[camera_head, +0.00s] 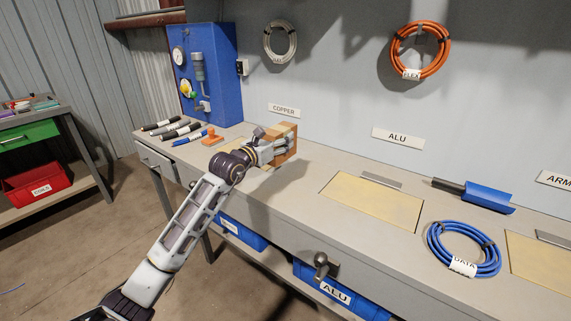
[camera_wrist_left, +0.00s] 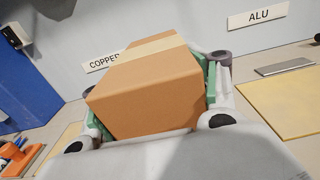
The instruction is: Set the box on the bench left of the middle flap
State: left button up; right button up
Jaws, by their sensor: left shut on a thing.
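A brown cardboard box (camera_head: 287,131) with a paler tape strip is held by my left gripper (camera_head: 272,147) at the back of the bench (camera_head: 300,204), under the COPPER sign. In the left wrist view the box (camera_wrist_left: 150,90) sits between the two green-padded fingers. I cannot tell whether its underside touches the bench. The middle flap (camera_head: 372,201), a pale yellow panel under the ALU sign, lies to the right of the box. The left flap (camera_head: 237,146) is partly hidden behind my gripper. My right gripper is not in view.
A blue DATA cable coil (camera_head: 464,249) and a blue scoop (camera_head: 487,196) lie right of the middle flap. Several dark cable pieces (camera_head: 172,128) and an orange stamp-like item (camera_head: 212,138) lie at the left. Bench between box and middle flap is clear.

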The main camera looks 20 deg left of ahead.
aim_at(280, 159)
pick_arm(q)
notch_tip(280, 159, down, 4)
jog(key=shift+r+b, duration=0.25)
jog(key=shift+b, duration=0.15)
jog(key=shift+f, duration=0.7)
jog(key=shift+f+b, duration=0.45)
jog(key=shift+f, duration=1.1)
jog(key=o, duration=1.3)
jog(key=shift+o, duration=0.2)
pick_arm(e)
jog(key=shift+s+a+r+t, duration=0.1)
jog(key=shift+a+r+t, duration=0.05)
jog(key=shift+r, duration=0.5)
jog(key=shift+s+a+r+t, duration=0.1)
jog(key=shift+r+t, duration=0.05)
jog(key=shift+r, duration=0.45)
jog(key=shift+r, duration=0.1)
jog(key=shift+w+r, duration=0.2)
